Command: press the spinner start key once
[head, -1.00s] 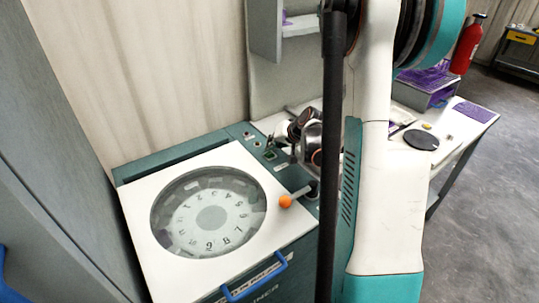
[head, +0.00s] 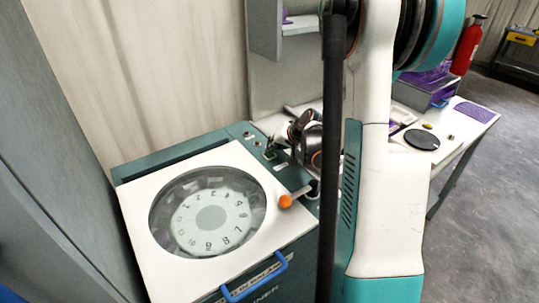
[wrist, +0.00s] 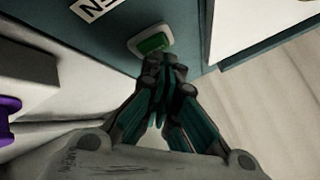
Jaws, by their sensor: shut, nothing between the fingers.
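The spinner (head: 128,203) is a teal machine with a white lid, shut, and a round window showing a numbered rotor (head: 211,217). The green start key (head: 270,155) sits on its back panel, partly hidden in the head view by my arm. In the wrist view the green key (wrist: 153,44) sits in a pale frame just beyond my fingertips. My gripper (wrist: 165,68) is shut and empty, close to the key's lower edge; I cannot tell whether it touches. In the head view my gripper's tips are hard to make out beside the key.
A white bench (head: 467,123) with a dark disc (head: 421,139) lies to the right. A tall grey cabinet (head: 60,170) stands at the left.

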